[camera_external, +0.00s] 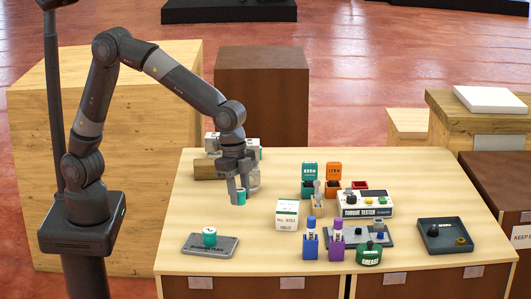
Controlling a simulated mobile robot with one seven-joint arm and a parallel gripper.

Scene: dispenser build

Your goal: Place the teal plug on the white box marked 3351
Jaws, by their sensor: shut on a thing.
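My gripper (241,187) points down above the left part of the table and is shut on a small teal plug (241,198). The plug shows just below and between the fingers; I cannot tell whether it touches the table. A white box (287,215) with dark print stands to the right of my gripper, apart from it. The print is too small to read for certain, so I cannot confirm the mark 3351. Nothing is seen on top of this box.
Blue (310,243) and purple (337,244) bottles, a green tin (369,253) and a torque tester (365,205) stand to the right. A dark tray (432,243) lies at far right.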

